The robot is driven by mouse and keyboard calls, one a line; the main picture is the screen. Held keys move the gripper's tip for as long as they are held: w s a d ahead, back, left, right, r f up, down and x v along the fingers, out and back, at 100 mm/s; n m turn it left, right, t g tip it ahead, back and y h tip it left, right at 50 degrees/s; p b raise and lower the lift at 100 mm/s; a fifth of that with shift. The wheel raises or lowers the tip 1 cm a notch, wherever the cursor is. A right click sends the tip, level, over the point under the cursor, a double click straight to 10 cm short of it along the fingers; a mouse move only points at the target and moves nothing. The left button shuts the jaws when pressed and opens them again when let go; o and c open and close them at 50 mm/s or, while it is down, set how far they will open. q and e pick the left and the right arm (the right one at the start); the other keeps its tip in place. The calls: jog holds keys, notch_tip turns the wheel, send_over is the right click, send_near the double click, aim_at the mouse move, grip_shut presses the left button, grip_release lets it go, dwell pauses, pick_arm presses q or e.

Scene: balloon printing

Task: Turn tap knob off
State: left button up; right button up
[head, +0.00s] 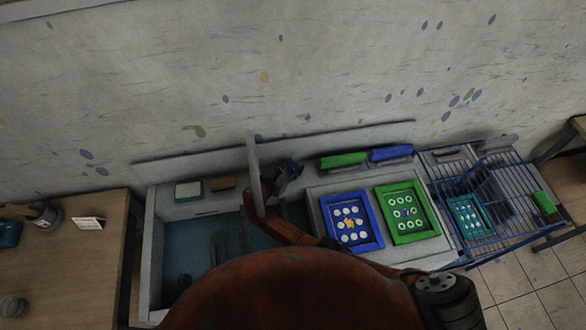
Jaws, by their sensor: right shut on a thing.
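A pale upright tap pipe (254,172) rises behind the sink basin (200,240) in the middle of the head view. My right gripper (290,173) is just right of the pipe, at the back of the counter, small and dark in the picture. It is shut on the tap knob, which is mostly hidden by the fingers and my arm. The knob's turn angle cannot be made out. My orange arm crosses the right side of the basin. My left gripper is not in view.
Blue (351,222) and green (407,212) framed screens lie on the counter to the right. A blue wire rack (500,200) stands further right. A teal sponge-like block (188,189) sits on the back ledge. A wooden table (70,250) is at the left.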

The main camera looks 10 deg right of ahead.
dwell(0.4)
jog(key=o, duration=1.2)
jog(key=shift+c, duration=0.2)
